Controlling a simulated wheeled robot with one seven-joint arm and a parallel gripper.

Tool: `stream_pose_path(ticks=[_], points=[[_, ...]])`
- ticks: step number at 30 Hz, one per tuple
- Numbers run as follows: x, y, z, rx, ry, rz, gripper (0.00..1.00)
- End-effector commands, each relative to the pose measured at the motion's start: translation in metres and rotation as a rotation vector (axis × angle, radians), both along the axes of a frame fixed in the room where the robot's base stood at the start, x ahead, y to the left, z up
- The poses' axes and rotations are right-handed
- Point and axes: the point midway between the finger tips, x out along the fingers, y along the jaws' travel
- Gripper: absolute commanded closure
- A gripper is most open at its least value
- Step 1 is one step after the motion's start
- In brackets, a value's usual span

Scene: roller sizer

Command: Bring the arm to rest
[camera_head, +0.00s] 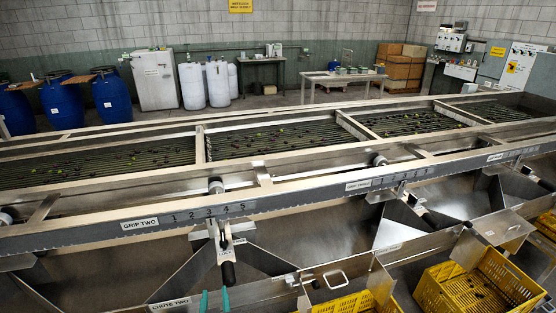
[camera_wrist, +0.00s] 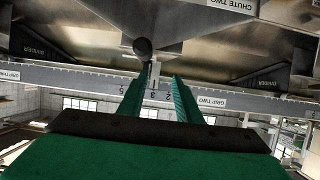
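My gripper (camera_head: 214,299) shows at the bottom edge of the head view as two green fingertips with a gap between them. It also shows in the wrist view (camera_wrist: 162,73), where the fingers are parted with nothing gripped between them. A lever with a black handle (camera_head: 228,273) hangs under the GRIP TWO scale (camera_head: 208,212), close above the right fingertip. Its round black end (camera_wrist: 142,46) shows beyond the fingertips in the wrist view. I cannot tell whether a finger touches it. The rest of my arm is out of the head view.
The steel sizer frame (camera_head: 300,196) runs across the view, with metal chutes and dividers below it. Yellow crates (camera_head: 480,288) stand at the lower right. Blue barrels (camera_head: 62,104) and a table (camera_head: 343,77) stand far behind the machine.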

Motion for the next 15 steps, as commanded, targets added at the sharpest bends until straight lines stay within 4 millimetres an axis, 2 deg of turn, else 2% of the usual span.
stream_pose_path(ticks=[8, 15], points=[[-0.018, -0.015, -0.023, 0.006, -0.002, -0.015, 0.69], [-0.042, -0.033, -0.045, 0.015, -0.012, -0.036, 0.69]])
